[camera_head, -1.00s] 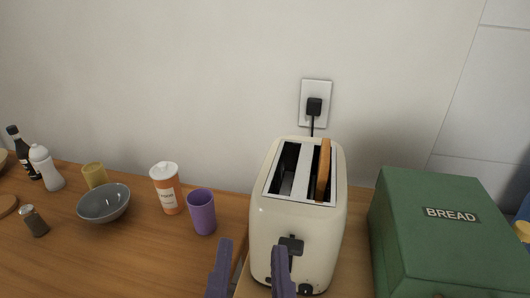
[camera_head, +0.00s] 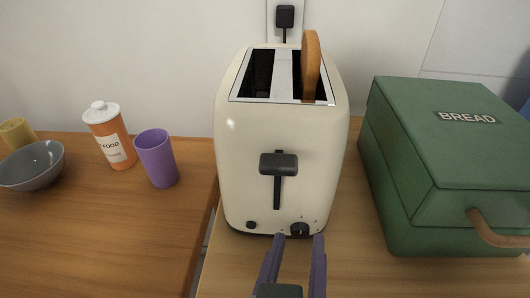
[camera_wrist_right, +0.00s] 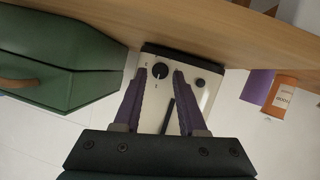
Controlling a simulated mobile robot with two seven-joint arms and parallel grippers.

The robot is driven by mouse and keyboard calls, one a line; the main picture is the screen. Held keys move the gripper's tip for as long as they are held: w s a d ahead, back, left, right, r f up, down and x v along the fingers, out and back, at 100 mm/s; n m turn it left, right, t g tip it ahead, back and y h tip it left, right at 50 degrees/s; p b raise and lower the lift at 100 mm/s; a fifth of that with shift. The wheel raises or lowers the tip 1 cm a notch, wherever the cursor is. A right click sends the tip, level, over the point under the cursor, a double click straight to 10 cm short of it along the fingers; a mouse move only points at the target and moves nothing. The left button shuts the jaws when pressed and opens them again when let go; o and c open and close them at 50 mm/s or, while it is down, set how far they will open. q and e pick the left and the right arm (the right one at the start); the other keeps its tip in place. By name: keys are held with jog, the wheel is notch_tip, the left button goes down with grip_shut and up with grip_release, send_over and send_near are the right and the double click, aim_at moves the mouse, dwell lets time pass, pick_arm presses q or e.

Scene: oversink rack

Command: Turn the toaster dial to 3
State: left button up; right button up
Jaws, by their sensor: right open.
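The cream toaster (camera_head: 242,150) stands upright on the counter, with a slice of bread (camera_head: 311,65) sticking up from its right slot. Its black dial (camera_head: 299,229) is low on the front, right of centre, with small marks around it. The dial also shows in the right wrist view (camera_wrist_right: 160,71), where the picture is turned over. I cannot read which number it points to. My right gripper (camera_head: 299,241) is open and empty, its purple fingers just in front of the dial, one toward each side. I cannot tell whether they touch it. My left gripper is out of view.
The black lever (camera_head: 278,164) sits above the dial, and a small button (camera_head: 251,225) is left of it. A green bread box (camera_head: 400,150) stands close on the right. A purple cup (camera_head: 156,158), an orange food container (camera_head: 108,137) and a grey bowl (camera_head: 32,168) are left.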

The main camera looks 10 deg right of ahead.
jog(key=shift+w+d+f, duration=0.2)
jog(key=shift+w, duration=0.25)
jog(key=shift+c, duration=0.3)
grip_shut()
